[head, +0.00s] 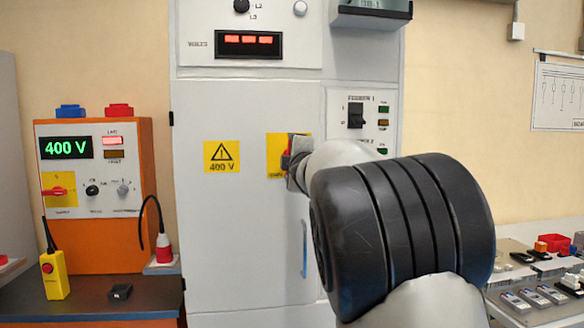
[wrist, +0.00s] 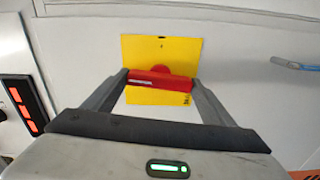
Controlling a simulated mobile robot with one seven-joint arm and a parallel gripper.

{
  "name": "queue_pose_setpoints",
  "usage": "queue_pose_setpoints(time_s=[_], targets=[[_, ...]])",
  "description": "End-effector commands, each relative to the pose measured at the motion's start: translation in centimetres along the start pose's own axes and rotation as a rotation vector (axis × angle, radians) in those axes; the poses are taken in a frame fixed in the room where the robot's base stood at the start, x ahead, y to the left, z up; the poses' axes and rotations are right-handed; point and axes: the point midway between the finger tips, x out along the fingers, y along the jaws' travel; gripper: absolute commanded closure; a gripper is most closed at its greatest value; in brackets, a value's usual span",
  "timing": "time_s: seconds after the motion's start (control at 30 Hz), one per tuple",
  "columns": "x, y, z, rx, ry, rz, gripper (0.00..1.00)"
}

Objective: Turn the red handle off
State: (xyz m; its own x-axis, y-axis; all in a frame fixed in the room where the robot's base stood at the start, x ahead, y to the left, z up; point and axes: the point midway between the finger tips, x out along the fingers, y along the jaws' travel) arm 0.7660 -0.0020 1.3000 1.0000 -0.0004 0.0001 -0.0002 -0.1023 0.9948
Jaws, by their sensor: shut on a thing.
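The red handle (wrist: 160,82) sits on a yellow square plate (wrist: 143,52) on the cabinet door. In the wrist view it lies across the picture, between the two fingertips. My gripper (wrist: 160,84) is shut on it, one finger at each end. In the head view the yellow plate (head: 274,150) shows at the middle of the grey cabinet (head: 240,190).
A 400 V warning sign (head: 222,157) is left of the plate. The cabinet's blue door pull (head: 304,248) is below it. An orange test unit (head: 100,240) with its own red switch (head: 56,191) stands at left. A bench with small parts (head: 535,296) is at right.

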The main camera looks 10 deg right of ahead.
Motion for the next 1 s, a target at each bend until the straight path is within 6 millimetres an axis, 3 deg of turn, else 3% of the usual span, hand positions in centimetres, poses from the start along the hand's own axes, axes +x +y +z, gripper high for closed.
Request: queue_pose_setpoints(time_s=[0.3,0.8,0.83,0.93,1.0], targets=[[-0.02,0.11,0.03,-0.103,0.000,0.003,0.62],[-0.01,0.18,0.03,-0.125,0.000,0.002,0.62],[-0.01,0.18,0.03,-0.125,0.000,0.002,0.19],[-0.01,0.15,0.03,-0.124,0.000,0.002,0.03],[-0.01,0.12,0.02,-0.122,0.000,0.001,0.03]])
